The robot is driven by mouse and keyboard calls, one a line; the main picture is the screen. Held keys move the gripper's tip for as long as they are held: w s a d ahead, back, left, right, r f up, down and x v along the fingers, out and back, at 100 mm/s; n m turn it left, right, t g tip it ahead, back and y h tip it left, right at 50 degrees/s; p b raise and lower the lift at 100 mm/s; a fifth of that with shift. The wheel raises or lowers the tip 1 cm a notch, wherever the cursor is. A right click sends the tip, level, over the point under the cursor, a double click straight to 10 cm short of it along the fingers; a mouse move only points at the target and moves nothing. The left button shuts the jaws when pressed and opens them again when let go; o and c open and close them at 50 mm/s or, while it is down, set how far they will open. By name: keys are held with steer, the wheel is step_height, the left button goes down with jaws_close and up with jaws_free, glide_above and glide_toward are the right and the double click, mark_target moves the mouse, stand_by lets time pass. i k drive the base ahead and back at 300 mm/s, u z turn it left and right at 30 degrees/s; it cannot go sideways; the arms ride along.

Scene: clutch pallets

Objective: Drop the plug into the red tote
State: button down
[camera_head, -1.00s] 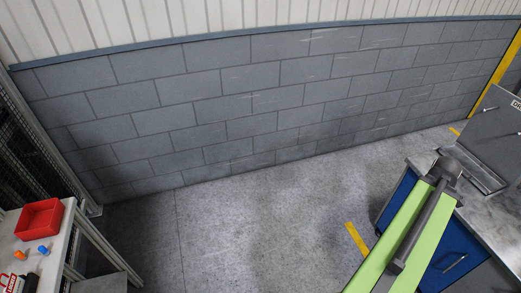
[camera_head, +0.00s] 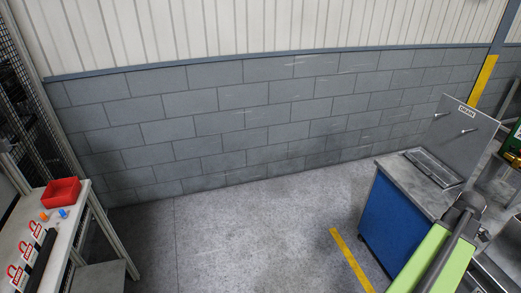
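The red tote (camera_head: 62,197) is an open box on the white table at the left. A small orange piece (camera_head: 44,216) and a small blue piece (camera_head: 63,213) lie on the tabletop just in front of it; they are too small to tell which is the plug. The inside of the tote shows only in part, and nothing is visible in it. My green arm reaches in from the lower right, far from the table. My gripper is not seen.
The white table (camera_head: 77,222) also holds several red-and-white lock-shaped items (camera_head: 27,249) along its left side. A blue cabinet (camera_head: 392,222) with a grey top stands at the right, close to my arm. Grey floor (camera_head: 240,240) between them is clear, with a block wall behind.

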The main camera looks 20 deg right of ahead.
mark_target(62, 192)
steer(key=u, duration=1.1)
